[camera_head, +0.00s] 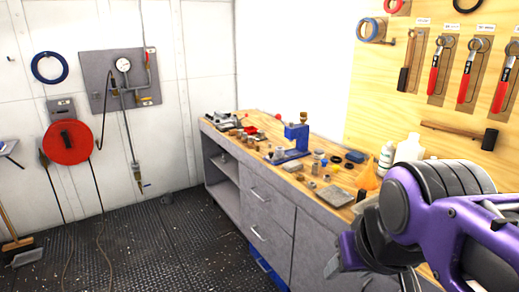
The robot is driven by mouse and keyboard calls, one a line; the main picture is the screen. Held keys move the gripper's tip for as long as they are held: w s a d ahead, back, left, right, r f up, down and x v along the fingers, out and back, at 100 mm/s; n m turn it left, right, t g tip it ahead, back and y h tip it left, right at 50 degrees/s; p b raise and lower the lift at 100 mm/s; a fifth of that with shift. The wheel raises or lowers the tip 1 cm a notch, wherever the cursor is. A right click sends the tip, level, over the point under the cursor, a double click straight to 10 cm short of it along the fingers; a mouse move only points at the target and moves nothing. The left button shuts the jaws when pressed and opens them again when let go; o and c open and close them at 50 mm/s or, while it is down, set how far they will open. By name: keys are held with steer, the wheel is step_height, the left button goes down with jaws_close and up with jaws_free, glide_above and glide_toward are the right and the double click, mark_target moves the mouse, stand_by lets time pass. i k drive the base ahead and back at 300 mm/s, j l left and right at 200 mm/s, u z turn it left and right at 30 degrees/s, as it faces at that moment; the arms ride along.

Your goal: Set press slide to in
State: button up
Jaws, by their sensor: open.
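A blue bench press (296,136) stands on the wooden top of the workbench, towards its back edge. It has an upright blue body and a low blue base reaching forward and left. Its slide is too small to make out, so I cannot tell whether it is in or out. My purple and grey arm fills the lower right, in front of the bench and well apart from the press. I cannot make out gripper fingers in this view.
The workbench (262,203) has grey drawers and an open shelf. Small parts, a grey tray (335,195) and white bottles (409,148) crowd its top. Tools hang on a wooden board (420,60). A red hose reel (68,142) is on the left wall. The dark floor (150,245) is largely clear.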

mark_target(279, 155)
steer(key=i+j+z, duration=0.25)
steer(key=i+j, duration=0.4)
steer(key=i+j+z, duration=0.3)
steer(key=i+j, duration=0.4)
steer(key=j, duration=0.05)
